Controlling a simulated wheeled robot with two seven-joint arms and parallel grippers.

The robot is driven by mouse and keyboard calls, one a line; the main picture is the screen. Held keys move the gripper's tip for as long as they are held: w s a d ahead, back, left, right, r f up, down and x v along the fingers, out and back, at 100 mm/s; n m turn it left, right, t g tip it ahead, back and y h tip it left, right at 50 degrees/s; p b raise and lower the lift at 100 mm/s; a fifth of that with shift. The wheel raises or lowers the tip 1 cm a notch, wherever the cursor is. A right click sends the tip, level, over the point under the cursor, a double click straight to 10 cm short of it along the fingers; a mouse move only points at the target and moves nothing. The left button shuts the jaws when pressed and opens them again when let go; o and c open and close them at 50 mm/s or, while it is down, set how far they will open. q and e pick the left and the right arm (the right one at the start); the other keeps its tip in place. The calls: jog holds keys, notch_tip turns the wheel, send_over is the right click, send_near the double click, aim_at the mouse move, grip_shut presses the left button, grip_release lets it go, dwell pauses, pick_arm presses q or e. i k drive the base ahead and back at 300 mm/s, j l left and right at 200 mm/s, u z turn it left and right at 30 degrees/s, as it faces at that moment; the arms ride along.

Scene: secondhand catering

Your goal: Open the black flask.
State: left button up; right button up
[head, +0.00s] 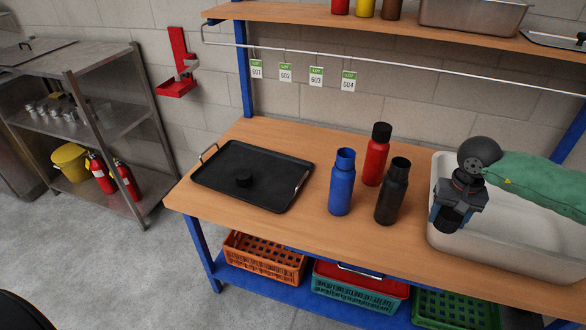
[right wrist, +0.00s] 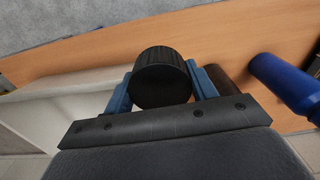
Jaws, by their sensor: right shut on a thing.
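The black flask (head: 391,198) stands upright on the wooden bench, and its top looks uncapped, with a bare neck. My right gripper (head: 453,215) is to the right of it, above the left part of the pale basin. It is shut on a black cap (head: 448,222), which also shows between the blue fingers in the right wrist view (right wrist: 161,80). Part of the dark flask (right wrist: 230,82) shows there behind the right finger. My left gripper is not in view.
A blue flask (head: 342,185), open at the top, and a capped red flask (head: 376,160) stand beside the black one. The pale basin (head: 500,250) takes up the bench's right. Bench between tray and flasks is clear.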

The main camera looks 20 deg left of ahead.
aim_at(394, 185)
jog(key=j+u, duration=0.1)
jog(key=j, duration=0.4)
jog(key=i+j+u, duration=0.1)
jog(key=j, duration=0.35)
jog(key=i+j+u, duration=0.1)
jog(key=j, duration=0.4)
jog(key=i+j+u, duration=0.1)
jog(key=j, duration=0.4)
jog(key=i+j+u, duration=0.1)
jog(key=j, duration=0.35)
jog(key=i, duration=0.05)
